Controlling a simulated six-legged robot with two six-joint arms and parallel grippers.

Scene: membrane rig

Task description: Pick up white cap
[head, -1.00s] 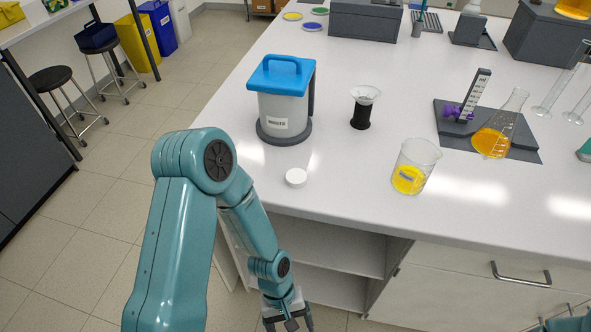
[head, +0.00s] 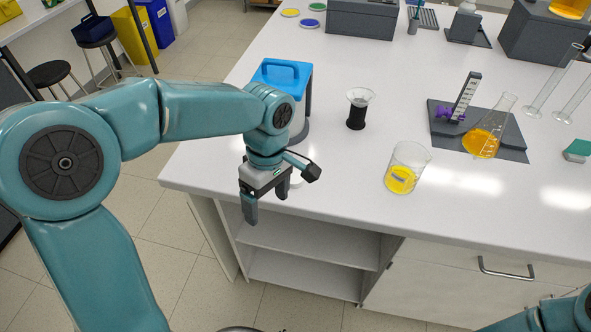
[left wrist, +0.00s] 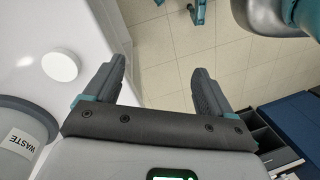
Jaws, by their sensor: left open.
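The white cap (head: 296,178) lies on the white bench top near its front-left edge. In the head view it is partly hidden behind my left gripper (head: 267,203). In the left wrist view the cap (left wrist: 61,65) shows whole as a white disc, left of the fingers and outside the gap between them. My left gripper (left wrist: 160,70) is open and empty. Its fingers point down at the bench's front edge, and floor shows between them in the wrist view. Part of my right arm shows at the bottom right of the head view; its gripper is not seen.
The waste bin (head: 297,120) with a blue lid (head: 285,73) stands just behind the cap, partly covered by my left arm. A black-filled vessel (head: 357,112) and a beaker with yellow liquid (head: 402,178) stand to the right. Open shelves (head: 310,245) lie below the edge.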

